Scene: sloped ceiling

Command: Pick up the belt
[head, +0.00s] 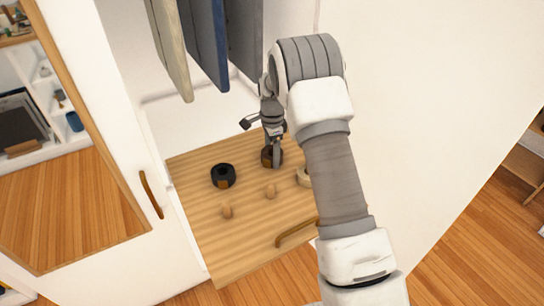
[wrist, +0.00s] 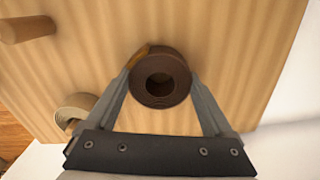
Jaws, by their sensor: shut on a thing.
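A rolled dark brown belt (wrist: 160,78) lies on the wooden surface between the two fingers of my gripper (wrist: 160,98) in the wrist view. The fingers are shut on its sides. In the head view my gripper (head: 275,155) reaches down to the brown belt (head: 266,157), which is partly hidden by the fingers. A black rolled belt (head: 223,175) lies to its left. A pale cream rolled belt (head: 304,176) lies to its right, partly behind my arm; it also shows at the left of the wrist view (wrist: 72,112).
Wooden pegs (head: 270,191) stand on the wooden surface (head: 240,250), which has a handle (head: 295,232) at its front. Clothes (head: 205,45) hang above. A mirrored door (head: 80,190) stands at left and a white panel (head: 430,110) at right.

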